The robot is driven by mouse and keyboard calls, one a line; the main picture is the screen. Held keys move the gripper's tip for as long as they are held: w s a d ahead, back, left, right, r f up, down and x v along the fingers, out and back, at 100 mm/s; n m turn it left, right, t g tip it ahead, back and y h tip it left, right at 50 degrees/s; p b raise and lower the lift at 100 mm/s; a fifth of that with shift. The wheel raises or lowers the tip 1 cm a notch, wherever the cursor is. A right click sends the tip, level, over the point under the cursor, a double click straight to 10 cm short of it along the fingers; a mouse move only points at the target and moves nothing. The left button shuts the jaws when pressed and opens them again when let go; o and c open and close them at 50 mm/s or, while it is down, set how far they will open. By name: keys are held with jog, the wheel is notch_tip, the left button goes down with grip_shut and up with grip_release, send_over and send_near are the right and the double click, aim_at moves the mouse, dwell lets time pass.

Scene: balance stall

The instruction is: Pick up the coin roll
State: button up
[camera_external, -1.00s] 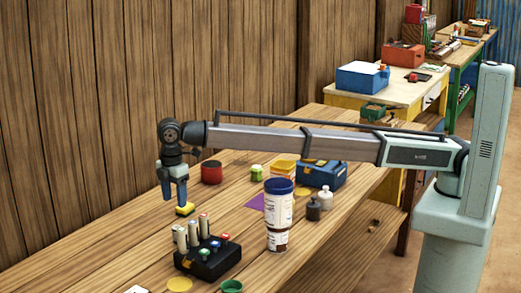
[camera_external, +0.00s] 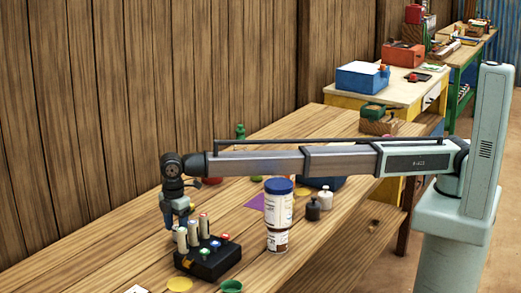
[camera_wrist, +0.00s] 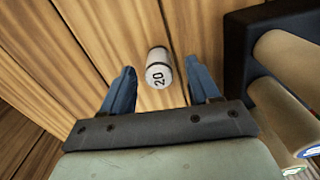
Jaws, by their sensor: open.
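A short white cylinder (camera_wrist: 158,69) with a dark end and the number 20 lies on the wooden table in the wrist view; I take it for the coin roll. It is between the lines of my two blue fingers, just past the tips, touching neither. My gripper (camera_wrist: 162,85) is open and empty above it. In the external view my gripper (camera_external: 172,218) is low, behind and left of a black stand (camera_external: 209,262), and the coin roll is hidden there.
Cream cylinders (camera_external: 205,225) stand upright in the black stand, close on my gripper's right in the wrist view (camera_wrist: 285,70). A blue-lidded tub (camera_external: 279,212) and two small weights (camera_external: 325,199) stand further right. A yellow disc (camera_external: 179,284) lies in front.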

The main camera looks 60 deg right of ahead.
aim_at(176, 227)
jog(key=shift+f, duration=1.5)
jog(key=shift+c, duration=0.4)
grip_shut()
